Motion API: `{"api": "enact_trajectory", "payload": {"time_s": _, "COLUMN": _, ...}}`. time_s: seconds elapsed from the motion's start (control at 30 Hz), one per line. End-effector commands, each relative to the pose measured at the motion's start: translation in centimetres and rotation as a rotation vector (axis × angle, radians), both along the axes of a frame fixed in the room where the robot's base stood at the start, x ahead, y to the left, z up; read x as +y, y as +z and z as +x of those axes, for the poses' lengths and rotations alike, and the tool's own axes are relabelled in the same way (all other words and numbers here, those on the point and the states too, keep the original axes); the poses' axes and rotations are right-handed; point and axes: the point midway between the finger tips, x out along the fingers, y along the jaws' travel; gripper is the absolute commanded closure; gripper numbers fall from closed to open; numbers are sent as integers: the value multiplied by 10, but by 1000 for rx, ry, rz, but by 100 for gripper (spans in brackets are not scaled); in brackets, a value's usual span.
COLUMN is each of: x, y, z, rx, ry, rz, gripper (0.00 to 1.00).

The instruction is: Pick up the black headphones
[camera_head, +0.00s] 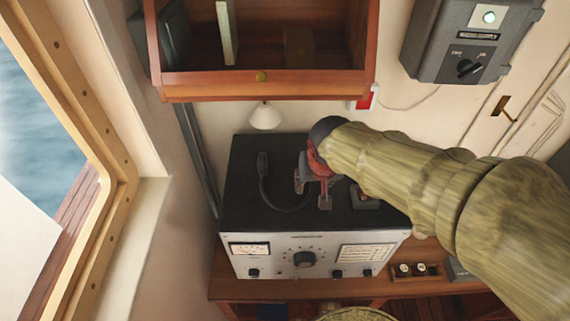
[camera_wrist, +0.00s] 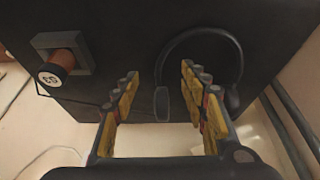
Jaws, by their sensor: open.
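The black headphones (camera_head: 265,192) lie on the dark top of a radio set, left of my gripper (camera_head: 312,192) in the head view. One ear cup and part of the band show there; my gripper hides the rest. In the wrist view the headband (camera_wrist: 205,36) arcs at upper right of centre. One ear cup (camera_wrist: 162,103) appears between the fingers of my gripper (camera_wrist: 162,77), and the other is just right of the right finger. My gripper is open and empty, above the radio top. I cannot tell the exact height gap.
The radio set (camera_head: 290,254) stands on a wooden desk (camera_head: 225,289). A small square fixture with a brown cylinder (camera_wrist: 64,63) sits on its top. A wooden shelf (camera_head: 265,87) and a white lamp (camera_head: 265,117) are behind. A window frame is at left.

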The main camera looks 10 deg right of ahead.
Motion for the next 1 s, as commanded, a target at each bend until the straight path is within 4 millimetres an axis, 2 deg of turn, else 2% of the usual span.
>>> {"api": "enact_trajectory", "payload": {"time_s": 0.2, "x": -6, "y": 1, "z": 35, "rx": 4, "ry": -1, "rz": 0, "gripper": 56}}
{"api": "enact_trajectory", "payload": {"time_s": 0.4, "x": -10, "y": 1, "z": 60, "rx": 2, "ry": -2, "rz": 1, "gripper": 56}}
{"api": "enact_trajectory", "payload": {"time_s": 0.7, "x": -12, "y": 0, "z": 77, "rx": 2, "ry": -1, "rz": 1, "gripper": 56}}
{"api": "enact_trajectory", "payload": {"time_s": 1.0, "x": -15, "y": -40, "z": 93, "rx": 3, "ry": 0, "rz": 0, "gripper": 56}}
